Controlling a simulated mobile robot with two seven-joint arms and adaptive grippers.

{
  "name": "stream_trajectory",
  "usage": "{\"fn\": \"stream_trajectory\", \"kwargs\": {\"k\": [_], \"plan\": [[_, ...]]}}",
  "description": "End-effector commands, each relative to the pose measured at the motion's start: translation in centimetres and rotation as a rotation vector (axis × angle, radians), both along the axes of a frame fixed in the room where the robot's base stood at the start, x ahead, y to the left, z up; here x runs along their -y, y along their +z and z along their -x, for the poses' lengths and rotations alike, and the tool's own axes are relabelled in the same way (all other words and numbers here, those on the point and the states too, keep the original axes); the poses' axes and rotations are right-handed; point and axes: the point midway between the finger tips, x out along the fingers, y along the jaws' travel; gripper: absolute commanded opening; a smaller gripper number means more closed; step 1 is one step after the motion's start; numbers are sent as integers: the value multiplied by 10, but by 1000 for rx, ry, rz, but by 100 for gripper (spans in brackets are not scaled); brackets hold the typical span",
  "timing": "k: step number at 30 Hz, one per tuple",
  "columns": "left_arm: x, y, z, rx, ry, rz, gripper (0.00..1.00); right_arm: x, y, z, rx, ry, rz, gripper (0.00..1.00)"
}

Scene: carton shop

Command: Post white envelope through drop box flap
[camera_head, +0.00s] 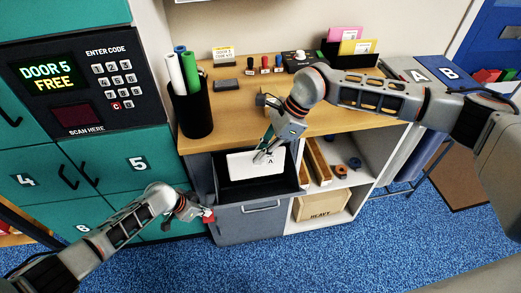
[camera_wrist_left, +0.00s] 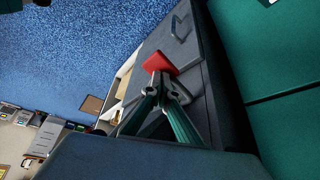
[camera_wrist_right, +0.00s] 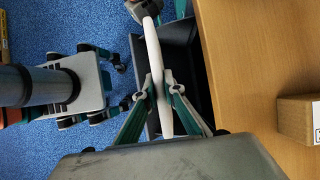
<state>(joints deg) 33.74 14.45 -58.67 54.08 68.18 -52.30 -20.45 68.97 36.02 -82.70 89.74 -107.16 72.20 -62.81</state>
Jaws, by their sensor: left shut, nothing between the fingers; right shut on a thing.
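The white envelope (camera_head: 240,165), marked A, is held by my right gripper (camera_head: 265,155), which is shut on it. It shows edge-on between the fingers in the right wrist view (camera_wrist_right: 153,50). In the head view it overlaps the dark opening of a grey front (camera_head: 235,225) with a handle; I cannot tell how far inside it is. My left gripper (camera_head: 203,214) is shut and empty, low at that front's left side. A small red piece (camera_wrist_left: 160,64) is at its fingertips; whether they touch is unclear. I cannot tell which part is the drop box flap.
The wooden counter (camera_head: 235,112) above carries a black cup (camera_head: 192,110) of rolls, stamps and a card holder. Open shelves (camera_head: 345,180) with a HEAVY carton (camera_head: 318,206) stand to the right. Teal lockers (camera_head: 105,160) stand close on the left. The blue floor in front is clear.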

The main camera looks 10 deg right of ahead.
Motion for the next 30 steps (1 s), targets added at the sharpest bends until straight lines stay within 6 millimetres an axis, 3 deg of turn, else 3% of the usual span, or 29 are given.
{"fn": "stream_trajectory", "kwargs": {"k": [6, 7, 9, 30], "plan": [[0, -1, 1, -1, 0, -2, 0, 0, -1, 0, 0, 1, 0, 0], [0, -1, 1, -1, 0, -2, 0, 0, -1, 0, 0, 1, 0, 14], [0, -1, 1, -1, 0, -2, 0, 0, 0, 0, 0, 1, 0, 29], [0, -1, 0, 0, 0, -1, 0, 0, -1, 0, 0, 1, 0, 29]]}}
